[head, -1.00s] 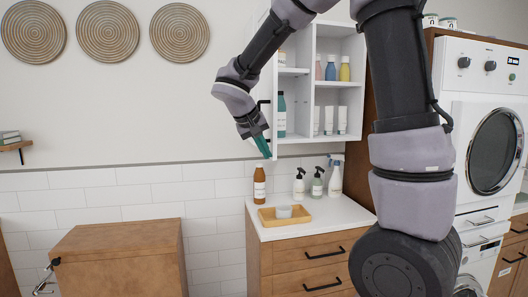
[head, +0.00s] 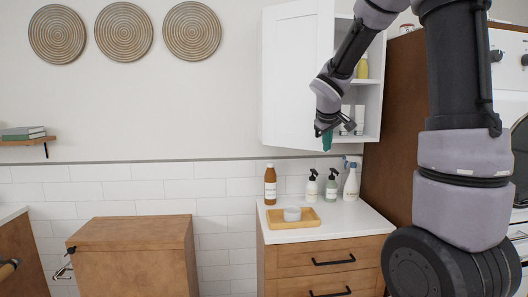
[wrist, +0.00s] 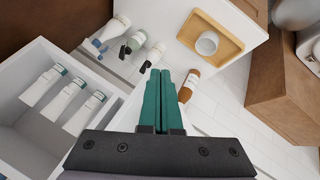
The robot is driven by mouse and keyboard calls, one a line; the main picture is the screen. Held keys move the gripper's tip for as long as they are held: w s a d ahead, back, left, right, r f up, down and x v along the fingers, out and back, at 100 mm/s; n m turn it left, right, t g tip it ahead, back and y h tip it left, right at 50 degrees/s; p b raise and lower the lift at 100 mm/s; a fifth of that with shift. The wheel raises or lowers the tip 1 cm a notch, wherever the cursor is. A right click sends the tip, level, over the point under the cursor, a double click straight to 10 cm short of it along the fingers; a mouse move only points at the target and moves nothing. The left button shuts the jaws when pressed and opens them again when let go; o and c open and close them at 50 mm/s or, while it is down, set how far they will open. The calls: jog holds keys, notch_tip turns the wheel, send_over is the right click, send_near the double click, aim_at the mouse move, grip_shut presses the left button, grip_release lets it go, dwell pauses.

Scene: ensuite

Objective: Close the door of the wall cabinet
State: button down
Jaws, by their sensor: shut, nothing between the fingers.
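The white wall cabinet (head: 372,120) hangs above the counter, with its right part open to view. Its white door panel (head: 298,80) is hinged at the left and stands partly open, its face covering the left part of the interior. My gripper (head: 327,142) hangs with its teal fingers pointing down near the door's free edge and the cabinet's lower edge; whether it touches the door I cannot tell. In the wrist view its fingers (wrist: 164,100) are together and empty, beside the open cabinet compartment (wrist: 25,145). The door's handle is hidden.
The counter (head: 335,222) below holds a brown bottle (head: 270,186), several pump and spray bottles (head: 331,187), and a wooden tray (head: 293,217) with a cup. A tall brown panel (head: 392,130) and washing machines stand at the right. A wooden box (head: 135,235) is at the lower left.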

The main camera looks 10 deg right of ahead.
jog(key=w+d+n+y, duration=0.1)
jog(key=w+d, duration=0.2)
jog(key=w, duration=0.5)
jog(key=w+d+n, duration=0.2)
jog(key=w+d, duration=0.2)
jog(key=w, duration=0.4)
jog(key=shift+w+d+t+y, duration=0.25)
jog(key=shift+w+t+y, duration=0.05)
jog(key=shift+w+y, duration=0.1)
jog(key=shift+r, duration=0.1)
jog(key=shift+s+a, duration=0.1)
jog(key=shift+a, duration=0.05)
